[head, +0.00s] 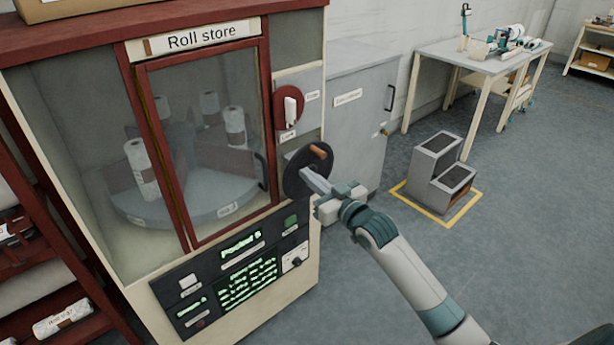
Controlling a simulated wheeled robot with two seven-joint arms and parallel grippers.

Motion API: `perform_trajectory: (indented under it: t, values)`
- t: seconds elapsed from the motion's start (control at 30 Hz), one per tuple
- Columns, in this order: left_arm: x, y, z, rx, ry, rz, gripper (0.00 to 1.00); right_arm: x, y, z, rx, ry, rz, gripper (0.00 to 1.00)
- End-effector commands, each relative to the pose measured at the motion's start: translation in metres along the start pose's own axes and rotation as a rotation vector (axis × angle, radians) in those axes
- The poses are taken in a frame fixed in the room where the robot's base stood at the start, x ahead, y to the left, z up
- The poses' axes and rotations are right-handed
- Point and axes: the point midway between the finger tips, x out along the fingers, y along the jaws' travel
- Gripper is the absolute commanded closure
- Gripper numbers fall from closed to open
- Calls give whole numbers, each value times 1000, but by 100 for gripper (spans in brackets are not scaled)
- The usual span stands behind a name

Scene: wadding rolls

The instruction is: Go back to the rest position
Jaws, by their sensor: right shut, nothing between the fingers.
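The roll store cabinet (92,50) stands at the left, with its red-framed glass door (190,240) shut. Behind the glass, several white rolls (235,127) stand on a round grey turntable (190,205). A black handwheel (293,178) with a brown knob (318,151) sits on the cabinet's right front. My right gripper (308,177) is shut and empty, its tips in front of the handwheel just below the knob. I cannot tell whether they touch it. My left gripper is not in view.
A grey cabinet (352,125) stands right of the store. A grey step stool (436,170) stands inside a yellow floor outline. A white table (470,58) with equipment is at the back right. A red shelf (75,335) is at far left. The floor at right is clear.

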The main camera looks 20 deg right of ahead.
Motion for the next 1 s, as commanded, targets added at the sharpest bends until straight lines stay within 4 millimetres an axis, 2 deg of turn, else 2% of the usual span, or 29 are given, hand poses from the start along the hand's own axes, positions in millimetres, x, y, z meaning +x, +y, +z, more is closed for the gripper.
perform_trajectory:
  t: [0.37,0.47,0.57,0.67,0.77,0.87,1.0]
  values:
    - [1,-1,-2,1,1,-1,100,0,0,1,1,-1,1,100]
    - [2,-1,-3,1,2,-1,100,0,0,9,3,-12,4,100]
    - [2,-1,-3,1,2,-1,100,-1,1,30,8,-39,13,100]
    - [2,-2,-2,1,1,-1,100,-3,2,65,14,-84,29,100]
    - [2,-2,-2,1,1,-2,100,-10,2,114,22,-148,48,100]
    - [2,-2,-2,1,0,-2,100,-23,-2,173,27,-226,66,100]
    - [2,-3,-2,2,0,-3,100,-51,-12,258,29,-341,85,100]
